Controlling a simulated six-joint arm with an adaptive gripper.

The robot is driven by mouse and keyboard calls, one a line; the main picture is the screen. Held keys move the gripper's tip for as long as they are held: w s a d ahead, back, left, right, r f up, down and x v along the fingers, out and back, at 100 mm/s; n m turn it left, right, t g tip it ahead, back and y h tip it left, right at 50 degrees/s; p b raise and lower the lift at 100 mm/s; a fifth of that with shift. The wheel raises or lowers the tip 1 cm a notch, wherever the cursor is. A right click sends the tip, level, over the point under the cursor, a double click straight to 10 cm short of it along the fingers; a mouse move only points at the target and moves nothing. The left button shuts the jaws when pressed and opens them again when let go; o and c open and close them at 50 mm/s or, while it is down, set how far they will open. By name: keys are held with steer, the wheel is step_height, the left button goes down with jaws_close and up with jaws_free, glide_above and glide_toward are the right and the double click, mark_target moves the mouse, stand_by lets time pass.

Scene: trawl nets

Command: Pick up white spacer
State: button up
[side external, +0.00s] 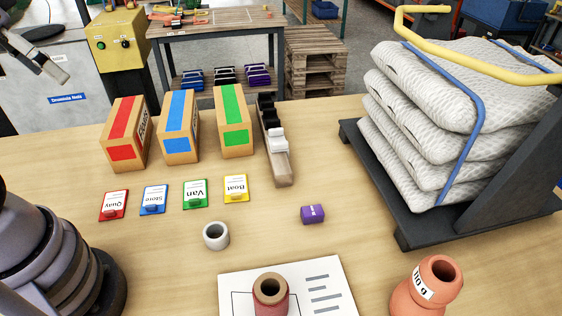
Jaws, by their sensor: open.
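A white spacer (215,236), a short ring with an open hole, stands on the wooden table, left of centre, in front of the coloured cards. Nothing touches it. My gripper (54,72) shows partly at the upper left edge of the side external view, cut off by the frame. It is open, with nothing seen in it, and is well away from the spacer, up and to the left.
Cards (195,193) lie behind the spacer, before three striped boxes (179,126). A narrow rack (281,165) and purple block (313,214) are right. A reddish spool (270,293) stands on a sheet (322,275). An orange weight (427,286) and net stack (440,120) are farther right.

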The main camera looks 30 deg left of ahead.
steer(key=w+d+f+n+g+h, duration=0.2)
steer(key=w+f+n+g+h, duration=0.3)
steer(key=f, duration=0.3)
steer(key=n+t+h, duration=0.1)
steer(key=n+h, duration=0.7)
steer(key=n, duration=0.5)
glide_toward(224, 240)
steer(key=shift+n, duration=0.3)
steer(key=d+f, duration=0.1)
steer(key=w+d+f, duration=0.1)
steer(key=d, duration=0.1)
steer(key=shift+w+d+f, duration=0.1)
steer(key=shift+d+f, duration=0.15)
steer(key=shift+f, duration=0.05)
steer(key=x, duration=0.4)
steer(key=shift+s+d+f, duration=0.15)
steer(key=shift+s+d, duration=0.15)
steer(key=shift+w+d+f, duration=0.1)
steer(key=shift+d+f, duration=0.1)
steer(key=shift+d, duration=0.25)
steer(key=c, duration=1.1)
